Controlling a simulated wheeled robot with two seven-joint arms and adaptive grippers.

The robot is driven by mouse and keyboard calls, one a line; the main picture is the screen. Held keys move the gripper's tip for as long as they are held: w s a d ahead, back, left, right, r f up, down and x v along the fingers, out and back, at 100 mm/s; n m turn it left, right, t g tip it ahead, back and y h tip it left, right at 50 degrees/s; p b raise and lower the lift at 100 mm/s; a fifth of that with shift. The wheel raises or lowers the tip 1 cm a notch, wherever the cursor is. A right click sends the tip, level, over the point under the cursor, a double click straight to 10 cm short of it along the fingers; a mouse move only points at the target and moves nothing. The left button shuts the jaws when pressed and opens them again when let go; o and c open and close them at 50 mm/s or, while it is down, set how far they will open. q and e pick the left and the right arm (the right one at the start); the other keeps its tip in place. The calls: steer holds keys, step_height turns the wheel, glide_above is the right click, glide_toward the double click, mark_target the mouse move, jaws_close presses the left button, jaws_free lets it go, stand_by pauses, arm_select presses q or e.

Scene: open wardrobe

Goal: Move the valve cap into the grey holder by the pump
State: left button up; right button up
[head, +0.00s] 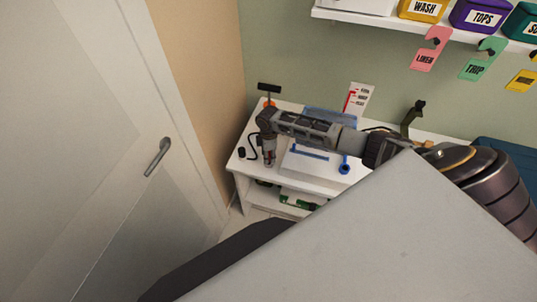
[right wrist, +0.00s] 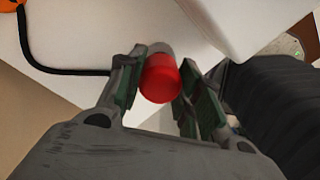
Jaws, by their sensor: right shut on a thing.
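The valve cap is a red cylinder (right wrist: 160,80) in the right wrist view, between the two fingers of my right gripper (right wrist: 158,88). In the head view my right gripper (head: 268,150) reaches down over the white table's left part and is shut on the red cap. A short grey cylinder (right wrist: 158,47) shows just beyond the cap; I cannot tell if it is the grey holder or part of the cap. The pump, with a black T-handle (head: 269,88) and orange body (right wrist: 10,4), stands behind the gripper. My left gripper is not in view.
The white table (head: 243,167) also holds a black hose with a small black end (head: 241,153), a blue-framed item (head: 325,118) and a red-and-white card (head: 357,98). A door (head: 110,160) is at left. A shelf with labelled bins (head: 424,10) hangs upper right.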

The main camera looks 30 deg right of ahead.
steer(key=shift+f+b, duration=0.4)
steer(key=shift+f, duration=0.8)
steer(key=o, duration=1.2)
steer(key=shift+r, duration=0.2)
steer(key=shift+w+r, duration=0.1)
steer(key=shift+r, duration=5.7)
